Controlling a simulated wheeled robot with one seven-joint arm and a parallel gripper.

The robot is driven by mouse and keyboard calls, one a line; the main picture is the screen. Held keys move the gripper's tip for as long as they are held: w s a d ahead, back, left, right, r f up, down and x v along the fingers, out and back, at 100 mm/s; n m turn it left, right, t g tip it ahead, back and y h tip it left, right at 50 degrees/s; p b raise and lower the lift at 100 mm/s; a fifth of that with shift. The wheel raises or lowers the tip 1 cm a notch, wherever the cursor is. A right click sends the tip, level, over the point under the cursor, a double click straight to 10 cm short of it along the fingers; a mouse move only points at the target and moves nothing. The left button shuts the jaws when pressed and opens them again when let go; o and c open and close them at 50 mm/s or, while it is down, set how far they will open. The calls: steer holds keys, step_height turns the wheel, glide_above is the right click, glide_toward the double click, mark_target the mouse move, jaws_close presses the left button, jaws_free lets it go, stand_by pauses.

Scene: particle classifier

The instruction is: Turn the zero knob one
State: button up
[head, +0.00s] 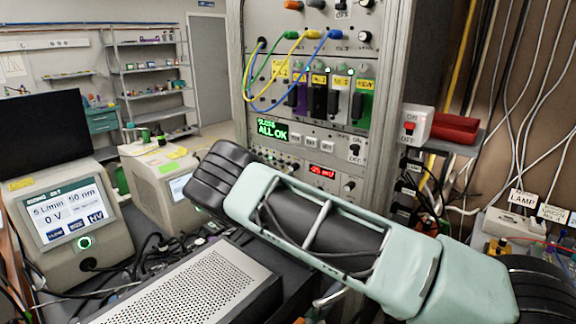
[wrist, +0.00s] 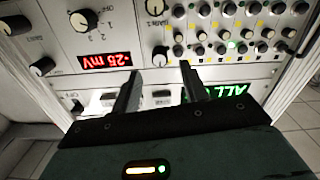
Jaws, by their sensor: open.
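In the wrist view, my gripper (wrist: 158,75) is open, with its two dark fingers apart in front of the rack panel. A small dark knob (wrist: 160,56) shows just beyond the gap between the fingertips, below a larger knob (wrist: 155,9) with a gain label. No zero label is readable, so I cannot tell which knob is zero knob one. I see nothing between the fingers, and whether they touch the panel is unclear. The red display (wrist: 105,61) to the left reads about -25 mV. In the head view, my arm hides the gripper.
More knobs, such as a selector knob (wrist: 79,20) and a lower-left knob (wrist: 41,67), surround the gripper. In the head view, yellow and blue cables (head: 290,85) loop across the rack, above a green display (head: 272,129).

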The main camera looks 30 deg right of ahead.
mark_target(291, 169)
steer(key=shift+p+x, duration=0.65)
steer(key=shift+x, duration=1.6)
jaws_close()
steer(key=shift+f+b, duration=0.2)
steer(key=shift+b, duration=0.35)
